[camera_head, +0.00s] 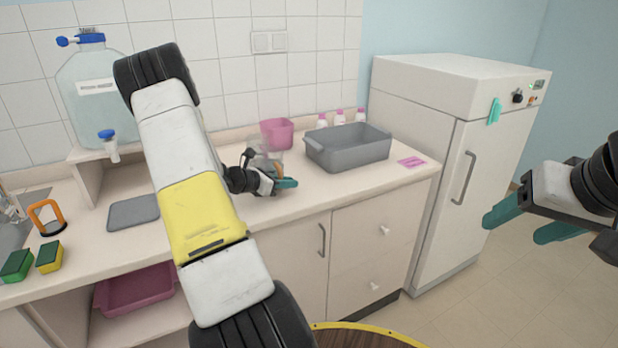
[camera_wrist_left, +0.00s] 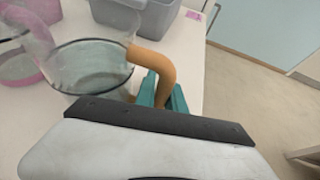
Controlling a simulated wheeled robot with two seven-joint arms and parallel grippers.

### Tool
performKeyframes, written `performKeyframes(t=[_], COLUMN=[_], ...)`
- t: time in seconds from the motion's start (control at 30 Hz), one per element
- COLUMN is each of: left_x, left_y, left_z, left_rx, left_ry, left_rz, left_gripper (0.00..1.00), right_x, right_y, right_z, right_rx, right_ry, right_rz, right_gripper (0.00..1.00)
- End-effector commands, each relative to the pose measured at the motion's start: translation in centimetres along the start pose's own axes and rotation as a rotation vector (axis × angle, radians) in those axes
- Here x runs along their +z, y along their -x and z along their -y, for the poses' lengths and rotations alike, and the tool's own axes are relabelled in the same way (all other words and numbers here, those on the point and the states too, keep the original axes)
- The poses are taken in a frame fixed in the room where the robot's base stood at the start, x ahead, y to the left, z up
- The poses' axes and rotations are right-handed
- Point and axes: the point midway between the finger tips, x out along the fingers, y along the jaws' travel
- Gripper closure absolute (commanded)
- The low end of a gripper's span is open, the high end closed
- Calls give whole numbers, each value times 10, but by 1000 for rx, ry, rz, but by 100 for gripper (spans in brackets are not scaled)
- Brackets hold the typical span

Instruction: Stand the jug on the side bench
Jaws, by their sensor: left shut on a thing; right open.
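The jug is clear glass with an orange-tan handle. It fills the upper left of the left wrist view (camera_wrist_left: 92,68), its handle (camera_wrist_left: 158,66) between the teal fingers. In the head view the jug (camera_head: 264,160) is faint and partly hidden behind my left gripper (camera_head: 284,185), which is shut on the handle. It is over the pale bench (camera_head: 330,190), between the pink tub and the bench front. I cannot tell whether its base touches the bench. My right gripper (camera_head: 525,222) is open and empty at the right, in front of the white fridge.
A grey basin (camera_head: 348,150) stands right of the jug, with a pink card (camera_head: 411,162) beside it. A pink tub (camera_head: 277,133) stands behind. A grey mat (camera_head: 134,212), sponges (camera_head: 49,257) and a large water bottle (camera_head: 93,85) are left. The white fridge (camera_head: 450,130) stands beyond the bench's right end.

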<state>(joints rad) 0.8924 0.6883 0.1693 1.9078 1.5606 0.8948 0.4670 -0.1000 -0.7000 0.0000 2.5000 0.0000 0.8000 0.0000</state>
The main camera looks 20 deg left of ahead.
Motion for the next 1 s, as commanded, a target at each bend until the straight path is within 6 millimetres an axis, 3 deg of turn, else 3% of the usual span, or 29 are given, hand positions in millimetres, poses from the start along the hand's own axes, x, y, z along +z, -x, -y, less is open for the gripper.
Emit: performKeyframes(t=[0.37, 0.4, 0.5, 0.8, 1.0], left_x=[-4, -5, -5, -2, -2], left_y=[-3, -3, -3, -1, 28], left_z=[0, 0, 0, 0, -1], left_rx=[-1, -1, -1, 0, 4], left_ry=[-4, -2, -3, -4, -4], left_rz=[3, 1, 1, 1, 1], left_gripper=[100, 82, 64, 64, 64], right_x=[0, 0, 0, 0, 0], right_y=[0, 0, 0, 0, 0], right_z=[0, 0, 0, 0, 0], right_rx=[0, 0, 0, 0, 0], right_ry=[0, 0, 0, 0, 0], right_rz=[0, 0, 0, 0, 0], right_gripper=[36, 36, 36, 36, 36])
